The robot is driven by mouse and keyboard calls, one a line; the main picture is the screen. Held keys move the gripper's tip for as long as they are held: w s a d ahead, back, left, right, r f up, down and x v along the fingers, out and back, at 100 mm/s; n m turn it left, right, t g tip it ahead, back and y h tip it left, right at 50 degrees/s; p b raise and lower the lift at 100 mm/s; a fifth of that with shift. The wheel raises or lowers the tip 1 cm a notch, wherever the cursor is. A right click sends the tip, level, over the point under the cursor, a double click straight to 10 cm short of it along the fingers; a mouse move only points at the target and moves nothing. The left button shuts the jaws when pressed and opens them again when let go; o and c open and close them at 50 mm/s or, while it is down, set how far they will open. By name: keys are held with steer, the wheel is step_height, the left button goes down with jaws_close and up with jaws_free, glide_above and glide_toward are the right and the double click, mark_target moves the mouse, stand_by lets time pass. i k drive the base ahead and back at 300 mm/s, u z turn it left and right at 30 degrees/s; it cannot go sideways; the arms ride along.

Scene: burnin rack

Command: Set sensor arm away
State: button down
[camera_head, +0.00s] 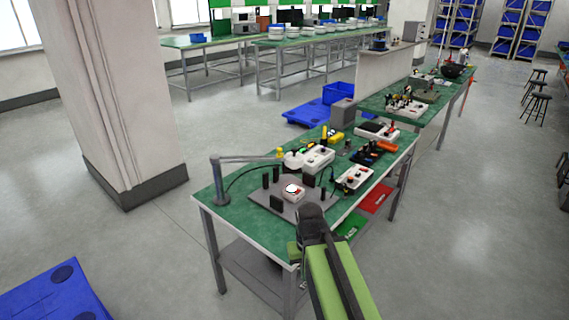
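The sensor arm (245,159) is a thin grey bar on a grey post (220,185) at the near left corner of the green bench. It reaches right, along the back edge of the bench, to a yellow tip (280,153). A grey plate (270,205) with black uprights holds a white device with a red and dark top (293,191). The bar appears to lie behind this device, not over it. My gripper (309,213) is at the dark end of my green arm, at the plate's near right corner and apart from the sensor arm. Its fingers cannot be made out.
White instrument boxes (318,159), (355,178) and small tools crowd the bench (240,222) further right. A dark cable curves behind the plate. A pillar (115,90) stands to the left. A blue pallet (50,295) lies at bottom left. The floor between is clear.

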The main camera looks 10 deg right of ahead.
mark_target(294, 160)
steer(key=z, duration=0.05)
steer(key=k, duration=0.6)
steer(key=u, duration=0.2)
steer(key=i, duration=0.9)
steer(key=u, duration=0.65)
steer(key=k, duration=0.2)
steer(key=u, duration=1.3)
steer(key=k, duration=0.6)
steer(key=u, duration=0.05)
steer(key=i, duration=1)
steer(key=u, duration=0.05)
